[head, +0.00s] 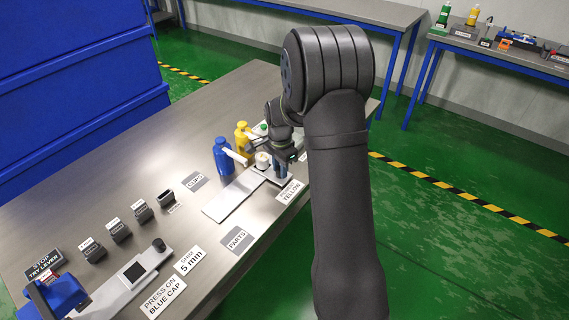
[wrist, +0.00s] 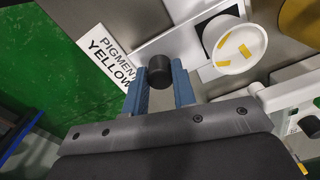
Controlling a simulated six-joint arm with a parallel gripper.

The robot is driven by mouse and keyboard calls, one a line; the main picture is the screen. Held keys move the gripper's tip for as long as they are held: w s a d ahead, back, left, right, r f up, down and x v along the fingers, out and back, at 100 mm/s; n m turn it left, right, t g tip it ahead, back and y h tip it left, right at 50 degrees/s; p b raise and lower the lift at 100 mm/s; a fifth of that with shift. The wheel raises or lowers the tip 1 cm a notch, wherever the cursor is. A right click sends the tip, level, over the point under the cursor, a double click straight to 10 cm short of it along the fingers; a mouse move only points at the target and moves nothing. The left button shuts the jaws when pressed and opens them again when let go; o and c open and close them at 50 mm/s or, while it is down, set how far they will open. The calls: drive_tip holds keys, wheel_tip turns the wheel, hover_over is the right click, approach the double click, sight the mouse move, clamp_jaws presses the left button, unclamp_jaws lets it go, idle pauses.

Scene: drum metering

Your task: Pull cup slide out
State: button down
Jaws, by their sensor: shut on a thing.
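My gripper (wrist: 160,86) has its blue fingers closed on a black knob (wrist: 158,68) at the end of the white cup slide (wrist: 196,40). A white cup (wrist: 230,50) with yellow pieces in it stands on the slide beside the knob. In the head view, my gripper (head: 281,170) is at the right end of the pale slide plate (head: 233,196), and the white cup (head: 263,160) stands just left of it. My fingers hide the knob there.
A blue bottle (head: 222,158) and a yellow bottle (head: 242,137) stand behind the plate. A "PIGMENT YELLOW" label (wrist: 104,58) lies beside my fingers. The table front edge is close. Several small dark holders (head: 118,230) are at left.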

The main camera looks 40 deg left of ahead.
drive_tip(key=s, duration=1.8)
drive_tip(key=c, duration=1.2)
unclamp_jaws()
drive_tip(key=shift+s+r, duration=0.1)
drive_tip(key=shift+r, duration=0.1)
drive_tip(key=shift+r, duration=0.3)
wheel_tip(320, 180, up, 17)
drive_tip(key=shift+f, duration=0.2)
